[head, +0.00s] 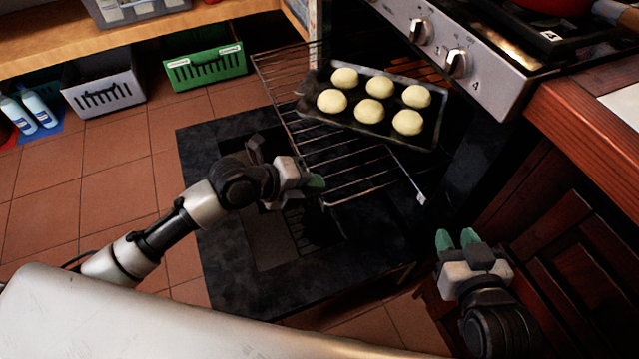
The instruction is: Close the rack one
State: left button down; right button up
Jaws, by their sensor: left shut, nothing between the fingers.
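The wire oven rack (352,187) is pulled out of the oven, above the lowered dark oven door (225,255). A dark baking tray (386,83) with several pale round dough pieces (374,111) rests on the rack's far part, towards the oven. My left gripper (320,184) is shut and empty at the rack's near left edge; I cannot tell whether it touches the wires. My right gripper (458,238) is open and empty, to the right of the rack and apart from it. The oven's inside is mostly hidden by the tray and rack.
The stove's control panel with knobs (456,64) overhangs the oven at the upper right. A wooden cabinet (570,210) stands right of my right gripper. A green crate (205,68) and a grey crate (103,83) sit at the back left.

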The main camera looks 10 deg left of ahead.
pick_arm(q)
jog(key=shift+x, duration=0.85)
pick_arm(e)
jog(key=shift+w+a+r+t, duration=0.15)
jog(key=shift+w+r+t, duration=0.1)
jog(key=shift+r+t, duration=0.2)
pick_arm(q)
jog(key=shift+w+d, duration=0.1)
